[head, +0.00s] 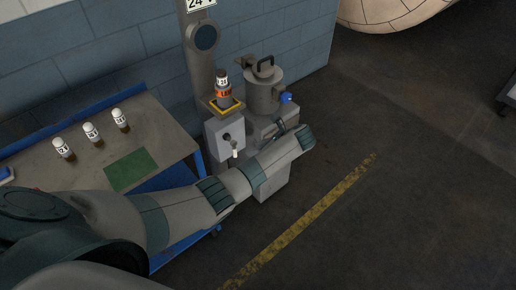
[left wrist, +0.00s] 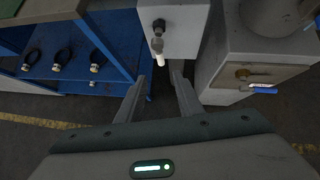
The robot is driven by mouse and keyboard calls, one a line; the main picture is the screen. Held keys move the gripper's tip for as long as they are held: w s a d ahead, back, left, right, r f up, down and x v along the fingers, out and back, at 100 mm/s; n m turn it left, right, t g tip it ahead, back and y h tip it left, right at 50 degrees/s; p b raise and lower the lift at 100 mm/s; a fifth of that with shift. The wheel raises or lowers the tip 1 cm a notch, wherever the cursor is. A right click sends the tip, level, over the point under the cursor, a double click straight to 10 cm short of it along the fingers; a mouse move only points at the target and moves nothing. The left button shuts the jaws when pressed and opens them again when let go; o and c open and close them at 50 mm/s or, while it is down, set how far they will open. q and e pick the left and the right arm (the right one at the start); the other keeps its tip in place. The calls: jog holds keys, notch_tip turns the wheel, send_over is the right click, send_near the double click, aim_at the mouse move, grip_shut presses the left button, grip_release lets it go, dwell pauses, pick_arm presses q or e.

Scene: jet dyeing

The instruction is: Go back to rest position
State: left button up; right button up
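My left arm reaches in from the left of the head view, across the front of a grey control box (head: 225,136). My left gripper (left wrist: 159,76) shows clearly in the left wrist view. Its two fingers are apart with nothing between them. A white-tipped lever (left wrist: 158,55) hangs from the box just beyond the fingertips; it also shows in the head view (head: 235,153). I cannot tell whether a finger touches the box. In the head view the fingers are not clear. My right gripper is in neither view.
A blue-framed cart (head: 180,146) stands at left with several labelled bottles (head: 92,133) and a green mat (head: 131,170). A bottle with an orange band (head: 223,88) stands above the box, beside a lidded metal pot (head: 263,88).

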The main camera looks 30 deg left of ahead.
pick_arm(q)
jog(key=shift+d+r, duration=0.3)
dwell(0.4)
jog(key=s+d+f+n+h+b, duration=0.1)
jog(key=s+f+n+h, duration=0.1)
jog(key=s+f, duration=0.7)
jog(key=s+d+f+n+h+b, duration=0.15)
jog(key=s+f, duration=0.45)
jog(key=f, duration=0.8)
jog(key=s+d+f+n+h+b, duration=0.1)
jog(key=s+f+n+h, duration=0.15)
jog(key=s+f, duration=0.65)
jog(key=s+f+n+h+b, duration=0.1)
jog(key=s+f+n, duration=0.3)
jog(key=s, duration=0.8)
jog(key=s+d+f+n+h+b, duration=0.1)
jog(key=s+f+n, duration=0.3)
jog(key=s+f, duration=0.5)
jog(key=s+d+f+n+b, duration=0.1)
jog(key=s+f+n, duration=0.3)
jog(key=s, duration=1.2)
notch_tip(320, 180, down, 3)
jog(key=shift+d+r+g+h, duration=0.2)
jog(key=shift+g+h, duration=0.1)
jog(key=shift+h, duration=0.1)
